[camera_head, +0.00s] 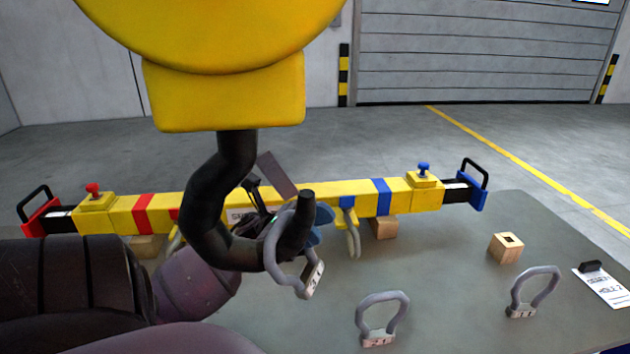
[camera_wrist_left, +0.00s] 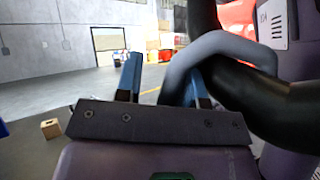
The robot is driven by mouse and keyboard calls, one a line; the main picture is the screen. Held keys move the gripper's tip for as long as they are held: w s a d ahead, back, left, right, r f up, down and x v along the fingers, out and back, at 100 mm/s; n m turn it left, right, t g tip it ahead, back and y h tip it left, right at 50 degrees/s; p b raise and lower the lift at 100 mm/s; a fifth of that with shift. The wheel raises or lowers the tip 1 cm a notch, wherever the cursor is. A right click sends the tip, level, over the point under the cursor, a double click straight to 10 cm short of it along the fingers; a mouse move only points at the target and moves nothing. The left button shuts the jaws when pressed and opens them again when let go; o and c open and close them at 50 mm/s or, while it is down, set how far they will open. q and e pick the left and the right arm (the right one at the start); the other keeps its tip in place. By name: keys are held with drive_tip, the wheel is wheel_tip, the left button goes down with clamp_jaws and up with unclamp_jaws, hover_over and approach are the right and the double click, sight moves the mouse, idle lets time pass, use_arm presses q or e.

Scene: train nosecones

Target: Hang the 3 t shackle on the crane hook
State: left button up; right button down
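The black crane hook (camera_head: 215,200) hangs from the yellow hook block (camera_head: 230,95). A grey shackle (camera_head: 272,252) with a white label, apparently starting with 3, is looped around the hook near its upturned tip, label end hanging down. In the left wrist view the shackle's bow (camera_wrist_left: 220,45) passes over the black hook (camera_wrist_left: 260,100). My left gripper (camera_head: 318,236) is just behind the hook tip, partly hidden by hook and shackle. Its blue fingers (camera_wrist_left: 163,82) stand apart; the bow is close beside the right finger, contact unclear. My right gripper is not in view.
A yellow spreader beam (camera_head: 325,193) lies across the grey table (camera_head: 430,270) on wooden blocks. Two more shackles stand in front, one in the middle (camera_head: 403,309) and one at right (camera_head: 518,286). A wooden block with a hole (camera_head: 506,248) and a white tag (camera_head: 603,288) are at right.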

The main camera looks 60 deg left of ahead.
use_arm(q)
drive_tip(key=shift+s+f, duration=0.1)
drive_tip(key=shift+f, duration=0.05)
drive_tip(key=shift+a+f+g, duration=0.1)
drive_tip(key=shift+f+g, duration=0.05)
drive_tip(key=shift+g, duration=0.15)
drive_tip(key=b+v, duration=0.1)
drive_tip(key=v, duration=0.6)
idle(1.0)
